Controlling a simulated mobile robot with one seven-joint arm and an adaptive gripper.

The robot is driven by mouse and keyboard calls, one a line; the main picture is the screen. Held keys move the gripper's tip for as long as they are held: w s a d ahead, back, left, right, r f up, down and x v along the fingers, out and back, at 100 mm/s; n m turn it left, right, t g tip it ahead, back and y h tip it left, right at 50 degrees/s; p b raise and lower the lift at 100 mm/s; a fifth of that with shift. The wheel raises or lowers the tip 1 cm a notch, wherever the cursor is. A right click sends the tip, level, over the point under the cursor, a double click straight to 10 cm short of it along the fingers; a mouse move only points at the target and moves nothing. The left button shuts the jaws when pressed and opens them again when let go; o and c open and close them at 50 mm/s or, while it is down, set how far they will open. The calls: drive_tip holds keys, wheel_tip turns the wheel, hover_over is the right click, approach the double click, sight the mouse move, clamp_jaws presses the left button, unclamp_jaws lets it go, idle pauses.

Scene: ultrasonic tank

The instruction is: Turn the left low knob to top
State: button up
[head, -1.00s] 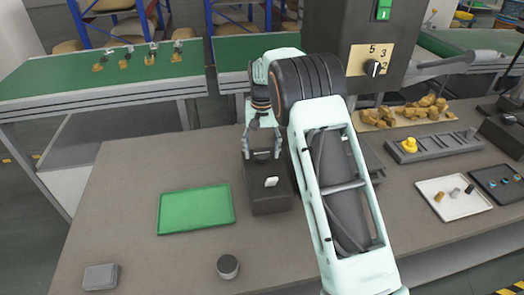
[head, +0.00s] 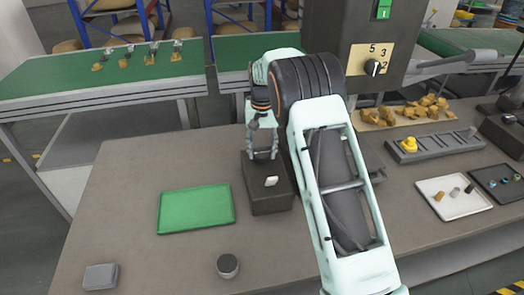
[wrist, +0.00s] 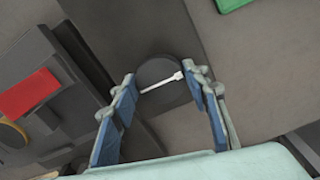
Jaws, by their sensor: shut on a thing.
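The low knob (wrist: 154,70) is a dark round disc with a white pointer bar (wrist: 162,84), seen between my fingers in the wrist view. The pointer lies slanted, rising to the right there. The knob is on top of a dark box (head: 270,203) on the bench, which has a small white piece (head: 271,181) on it. My gripper (head: 263,156) reaches down onto the far end of this box. In the head view the fingers hide most of the knob.
A green tray (head: 196,209) lies left of the box, with a dark round canister (head: 228,266) in front. A machine with a numbered dial (head: 373,68) stands behind my arm. A grey slotted rack (head: 445,147) and white tray (head: 455,207) lie right.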

drive_tip(key=shift+m, duration=0.3)
drive_tip(key=m, duration=0.5)
drive_tip(key=shift+w+r+m+p, duration=0.1)
drive_tip(key=shift+m+p, duration=0.2)
drive_tip(key=m, duration=0.6)
drive_tip(key=shift+p, duration=0.35)
drive_tip(key=m, duration=0.5)
drive_tip(key=shift+w+m+p, duration=0.1)
drive_tip(key=shift+m+p, duration=0.3)
drive_tip(key=m+p, duration=0.1)
drive_tip(key=m, duration=0.4)
drive_tip(key=shift+m, duration=0.3)
drive_tip(key=o, duration=1.2)
drive_tip(key=shift+c, duration=0.2)
